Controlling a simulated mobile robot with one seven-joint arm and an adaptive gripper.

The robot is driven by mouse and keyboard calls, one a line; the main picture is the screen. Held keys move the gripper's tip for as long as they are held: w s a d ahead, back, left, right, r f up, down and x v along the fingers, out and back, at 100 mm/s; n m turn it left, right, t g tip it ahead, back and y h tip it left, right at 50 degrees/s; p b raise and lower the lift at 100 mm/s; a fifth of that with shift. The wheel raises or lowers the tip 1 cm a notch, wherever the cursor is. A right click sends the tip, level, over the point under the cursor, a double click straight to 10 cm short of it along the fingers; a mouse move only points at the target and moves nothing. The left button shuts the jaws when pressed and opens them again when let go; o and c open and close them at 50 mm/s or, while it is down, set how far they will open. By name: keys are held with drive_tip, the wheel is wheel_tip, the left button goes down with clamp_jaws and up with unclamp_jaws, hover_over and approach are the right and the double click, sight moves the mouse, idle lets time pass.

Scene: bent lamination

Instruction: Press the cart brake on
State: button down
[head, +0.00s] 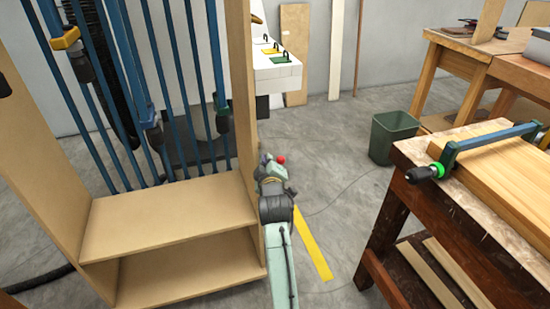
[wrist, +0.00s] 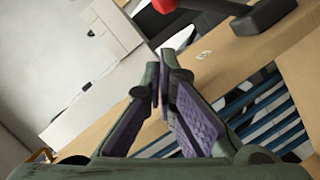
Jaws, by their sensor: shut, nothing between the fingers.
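A red knob (wrist: 165,5) shows at the top edge of the wrist view, partly cut off, with a dark grey lever-like part (wrist: 265,15) beside it against a wooden panel (wrist: 225,65). This looks like the brake. In the head view a small red knob (head: 281,160) shows by the right upright of the wooden cart (head: 165,212), just beyond my arm. My gripper (wrist: 161,75) is shut and empty, its purple-padded fingers together, below the red knob in the wrist view and apart from it in the picture. The gap in depth is unclear.
Blue bar clamps (head: 150,120) hang in the cart. A workbench (head: 415,180) with a clamped board stands at right, with a green bin (head: 394,137) behind it. A white-topped unit (head: 277,75) stands behind. The floor between cart and bench is clear, with yellow tape (head: 312,245).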

drive_tip(key=shift+w+d+f, duration=1.05)
drive_tip(key=shift+w+f, duration=0.1)
drive_tip(key=shift+w, duration=0.2)
drive_tip(key=shift+d, duration=0.1)
drive_tip(key=shift+w+d+f+m, duration=0.1)
drive_tip(key=shift+d+f+m, duration=0.05)
drive_tip(key=shift+d+m, duration=0.15)
